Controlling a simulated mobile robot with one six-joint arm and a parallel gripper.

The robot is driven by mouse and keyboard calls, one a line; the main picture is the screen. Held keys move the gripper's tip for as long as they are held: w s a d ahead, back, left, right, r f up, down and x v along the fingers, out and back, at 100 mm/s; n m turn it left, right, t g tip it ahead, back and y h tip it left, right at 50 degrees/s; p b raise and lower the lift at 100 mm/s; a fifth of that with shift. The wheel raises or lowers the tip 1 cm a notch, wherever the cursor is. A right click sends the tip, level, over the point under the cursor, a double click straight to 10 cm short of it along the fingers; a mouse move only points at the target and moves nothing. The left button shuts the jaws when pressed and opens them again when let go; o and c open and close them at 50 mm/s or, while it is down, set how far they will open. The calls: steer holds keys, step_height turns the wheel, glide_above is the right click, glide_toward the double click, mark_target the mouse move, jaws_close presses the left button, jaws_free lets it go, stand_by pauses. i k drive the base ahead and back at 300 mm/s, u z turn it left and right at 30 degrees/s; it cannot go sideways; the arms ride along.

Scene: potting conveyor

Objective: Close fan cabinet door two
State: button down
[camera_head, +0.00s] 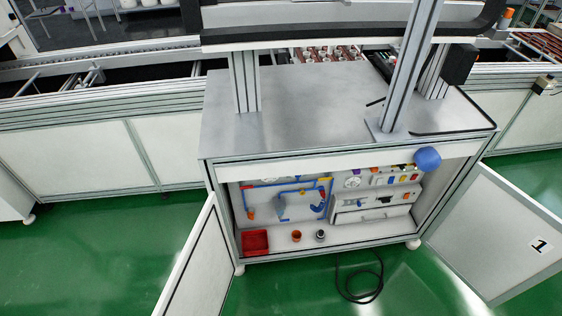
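A grey-topped cabinet (225,160) stands in the middle with its front open. I see no fan by which to name the cabinet. My gripper is not in view.
Inside the cabinet are blue pipes (285,184), a red bin (255,242) and small cups. A blue ball (427,159) sits at its upper right front. A black cable (358,290) lies on the green floor (285,295). Conveyor sections (85,160) flank the cabinet.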

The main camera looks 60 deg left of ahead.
mark_target(199, 283)
steer(key=z, duration=0.05)
steer(key=k, duration=2.95)
steer(key=u, duration=1.25)
steer(key=i, duration=1)
steer(key=u, duration=0.1)
